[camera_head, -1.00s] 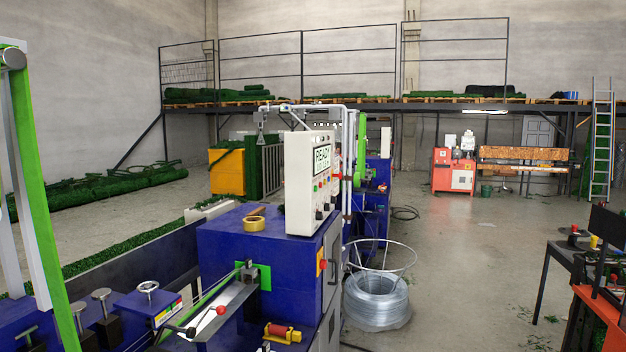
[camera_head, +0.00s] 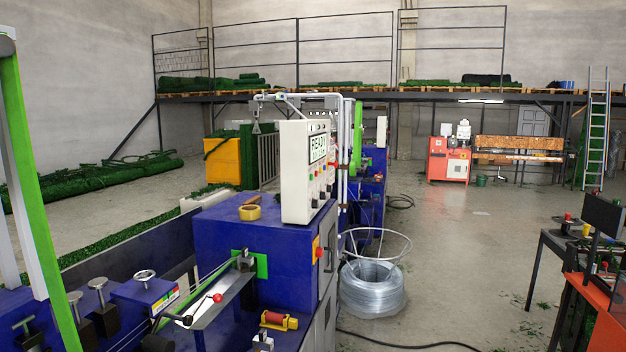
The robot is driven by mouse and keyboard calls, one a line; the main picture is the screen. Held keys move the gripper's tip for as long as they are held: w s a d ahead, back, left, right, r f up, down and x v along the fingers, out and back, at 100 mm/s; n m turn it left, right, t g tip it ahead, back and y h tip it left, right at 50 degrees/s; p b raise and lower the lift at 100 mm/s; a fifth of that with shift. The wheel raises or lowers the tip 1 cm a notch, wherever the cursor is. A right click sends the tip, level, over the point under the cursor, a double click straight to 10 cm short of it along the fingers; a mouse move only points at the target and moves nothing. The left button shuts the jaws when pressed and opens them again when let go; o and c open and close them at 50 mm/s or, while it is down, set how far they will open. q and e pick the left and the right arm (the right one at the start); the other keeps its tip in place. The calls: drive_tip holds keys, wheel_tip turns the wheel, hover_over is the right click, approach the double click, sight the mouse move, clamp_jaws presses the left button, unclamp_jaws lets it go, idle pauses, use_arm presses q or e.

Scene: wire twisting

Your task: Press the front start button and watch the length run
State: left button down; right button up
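The blue wire twisting machine (camera_head: 215,235) stands left of centre. On its top is a white control box (camera_head: 294,172) with a screen (camera_head: 318,148) that reads READY. Several knobs and buttons sit on the box's right-hand face, seen at a steep slant. A red button on a yellow plate (camera_head: 318,248) is on the machine's side below the box. I cannot tell which of these is the front start button. Neither of my grippers is in view.
A coil of wire (camera_head: 372,290) under a ring stands on the floor right of the machine. A black cable (camera_head: 405,344) crosses the floor in front. A dark table (camera_head: 548,240) and an orange-topped bench (camera_head: 597,305) are at right. The floor (camera_head: 455,245) between is mostly clear.

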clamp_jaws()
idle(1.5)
